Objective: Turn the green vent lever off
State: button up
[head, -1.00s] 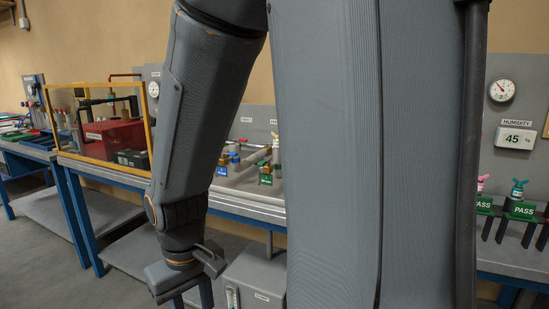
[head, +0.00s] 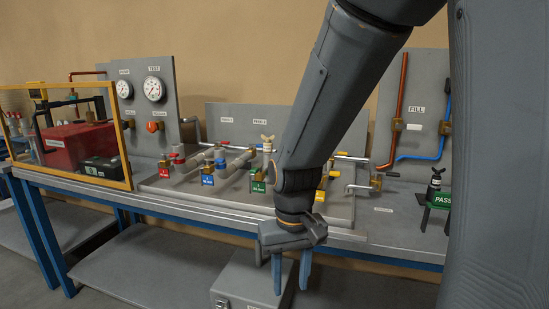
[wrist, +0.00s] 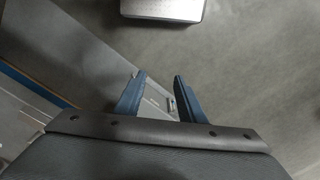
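A green tag (head: 258,187) hangs on a brass valve in the middle of the pipe manifold on the bench. A pale butterfly-shaped handle (head: 267,139) stands above and behind it. I cannot make out a clearly green lever or its position, and the tag's writing is too small to read. My gripper (head: 291,274) points down in front of the bench, below the bench top and apart from the manifold. Its two blue fingers are spread with nothing between them. They also show in the wrist view (wrist: 158,97), over the floor. My forearm hides part of the manifold's right side.
Red (head: 165,173), blue (head: 208,180) and yellow (head: 320,196) tags share the manifold. A grey box (head: 250,284) stands below the gripper. A framed enclosure (head: 129,150) is at left; a green PASS tag (head: 441,199) is at right.

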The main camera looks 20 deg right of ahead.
aim_at(255, 169)
jog(key=w+r+m+p, duration=0.2)
jog(key=w+r+p, duration=0.1)
jog(key=w+r, duration=0.4)
jog(key=w+r+m+p, duration=0.2)
jog(key=w+r, duration=0.6)
jog(key=w, duration=0.5)
jog(key=w+r+m+p, duration=0.2)
jog(key=w+r+p, duration=0.3)
jog(key=w+r, duration=0.3)
jog(key=shift+w+d+r, duration=0.1)
jog(key=shift+w+d, duration=0.05)
jog(key=shift+w, duration=0.6)
jog(key=shift+w+d+r, duration=0.1)
jog(key=shift+w, duration=0.75)
jog(key=shift+f, duration=0.35)
jog(key=shift+f+p, duration=1.25)
jog(key=shift+f, duration=2.2)
grip_shut()
